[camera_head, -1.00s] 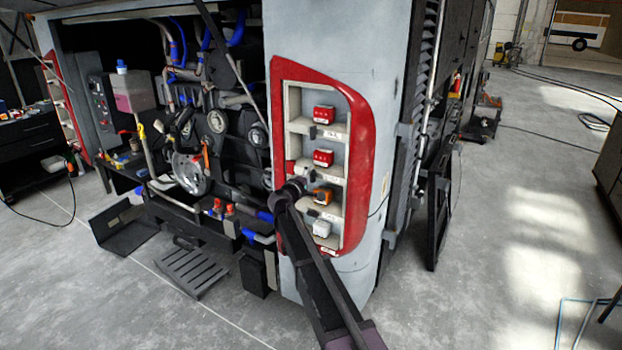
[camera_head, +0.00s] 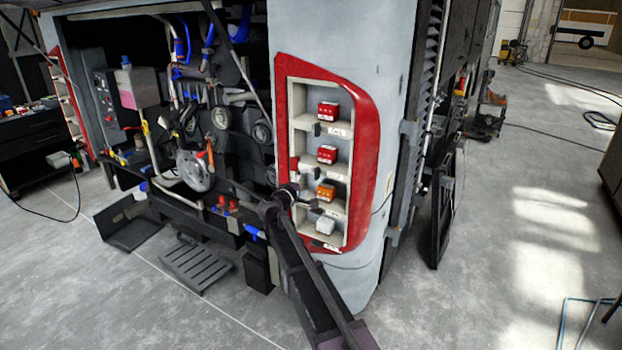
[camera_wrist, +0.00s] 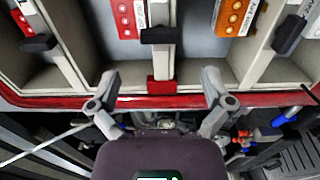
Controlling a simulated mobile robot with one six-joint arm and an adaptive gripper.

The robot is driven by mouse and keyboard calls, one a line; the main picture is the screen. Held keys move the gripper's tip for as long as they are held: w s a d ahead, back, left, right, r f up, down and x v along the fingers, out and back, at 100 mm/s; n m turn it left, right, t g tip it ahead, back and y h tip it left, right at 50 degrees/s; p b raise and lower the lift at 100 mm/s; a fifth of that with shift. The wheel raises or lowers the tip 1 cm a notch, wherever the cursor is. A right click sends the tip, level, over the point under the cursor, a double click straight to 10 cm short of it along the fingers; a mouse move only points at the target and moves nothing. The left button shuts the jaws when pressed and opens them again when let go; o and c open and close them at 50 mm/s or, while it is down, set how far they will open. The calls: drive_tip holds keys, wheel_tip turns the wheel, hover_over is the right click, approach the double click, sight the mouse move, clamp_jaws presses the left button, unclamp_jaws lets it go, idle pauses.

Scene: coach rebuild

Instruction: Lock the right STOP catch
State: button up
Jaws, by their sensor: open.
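The right lamp panel, with its red frame (camera_head: 366,150), holds stacked compartments with red, orange and white lamps. In the wrist view it appears turned, with a red lamp (camera_wrist: 127,18) left and an orange lamp (camera_wrist: 237,15) right. A black catch (camera_wrist: 160,35) lies across the divider between them, with a red block (camera_wrist: 160,88) at the divider's near end. The divider's label is too small to read surely as STOP. My gripper (camera_wrist: 159,92) is open and empty, its fingers either side of the red block, short of the black catch. It also shows in the head view (camera_head: 291,191), left of the panel.
Other black catches (camera_wrist: 39,43) and (camera_wrist: 290,36) sit on neighbouring dividers. The open engine bay (camera_head: 195,165) with hoses and pulleys lies left of the panel. A dark step (camera_head: 195,265) stands on the floor below. Floor at right is mostly clear.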

drive_tip(key=shift+v, duration=2.7)
drive_tip(key=shift+d, duration=0.1)
drive_tip(key=s+d+f+m+g, duration=0.45)
drive_tip(key=s+d, duration=0.25)
drive_tip(key=d, duration=0.3)
drive_tip(key=s+d+f+m+g, duration=0.35)
drive_tip(key=s+d+f, duration=0.25)
drive_tip(key=d, duration=0.3)
drive_tip(key=s+d+f+m+g+y, duration=0.2)
drive_tip(key=s+f+g+y, duration=0.1)
drive_tip(key=s, duration=0.7)
drive_tip(key=s+d+f+m+g+y, duration=0.2)
drive_tip(key=s+f+g+y, duration=0.2)
drive_tip(key=s, duration=0.7)
drive_tip(key=shift+s+d+f+g+y, duration=0.2)
drive_tip(key=shift+d+f+g+y, duration=0.25)
drive_tip(key=shift+y, duration=0.55)
drive_tip(key=shift+f, duration=0.1)
drive_tip(key=shift+c, duration=0.2)
